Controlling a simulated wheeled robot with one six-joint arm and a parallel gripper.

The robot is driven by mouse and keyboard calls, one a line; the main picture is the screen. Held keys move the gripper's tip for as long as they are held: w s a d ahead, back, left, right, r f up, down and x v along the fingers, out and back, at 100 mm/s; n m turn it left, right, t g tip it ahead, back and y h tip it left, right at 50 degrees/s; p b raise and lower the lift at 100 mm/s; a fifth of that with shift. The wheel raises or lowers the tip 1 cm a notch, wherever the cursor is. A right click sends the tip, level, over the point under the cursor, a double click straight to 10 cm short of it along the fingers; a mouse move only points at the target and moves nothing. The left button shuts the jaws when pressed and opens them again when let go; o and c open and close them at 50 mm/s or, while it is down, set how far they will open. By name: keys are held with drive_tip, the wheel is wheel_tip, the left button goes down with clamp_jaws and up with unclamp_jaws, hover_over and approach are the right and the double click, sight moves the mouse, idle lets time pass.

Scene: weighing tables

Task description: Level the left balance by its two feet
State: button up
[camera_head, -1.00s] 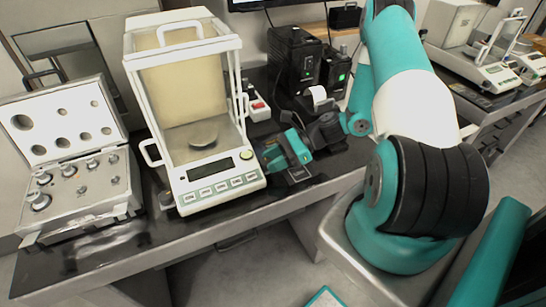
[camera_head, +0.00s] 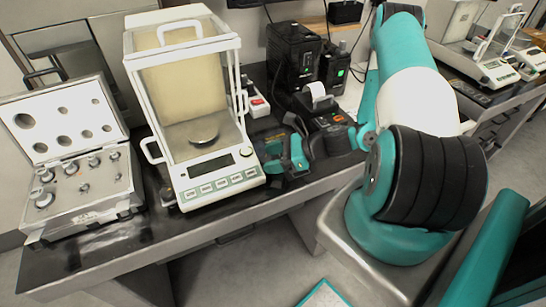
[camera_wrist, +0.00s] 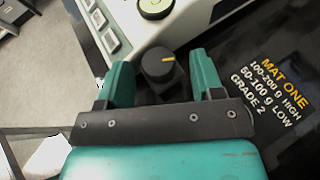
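The left balance (camera_head: 215,165) is white with a glass draft shield and stands on the dark table. Its round level vial (camera_wrist: 155,7) is yellow-green and cut by the top edge of the wrist view. A front foot, a black knob (camera_wrist: 158,66) with a yellow mark, sits by the balance's right front corner. The other front foot (camera_head: 168,198) shows small at the left front corner. My gripper (camera_wrist: 163,76) is open, its teal fingers either side of the right knob with visible gaps. It also shows in the head view (camera_head: 291,156), right of the balance.
A case of weights (camera_head: 80,195) stands open left of the balance. Black devices (camera_head: 294,58) and a small printer (camera_head: 317,98) stand behind my gripper. A dark mat (camera_wrist: 270,85) with printed lettering lies right of the knob. Another balance (camera_head: 490,65) stands on a far table.

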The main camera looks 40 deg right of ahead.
drive_tip(key=shift+d, duration=0.1)
drive_tip(key=b+v, duration=0.2)
drive_tip(key=v, duration=1.5)
drive_tip(key=shift+r, duration=0.1)
drive_tip(key=w+d+n+g+y, duration=0.3)
drive_tip(key=w+n+g, duration=0.2)
drive_tip(key=w, duration=0.2)
drive_tip(key=p+x, duration=0.3)
drive_tip(key=x, duration=1.4)
drive_tip(key=shift+s+a, duration=0.1)
drive_tip(key=shift+a, duration=0.05)
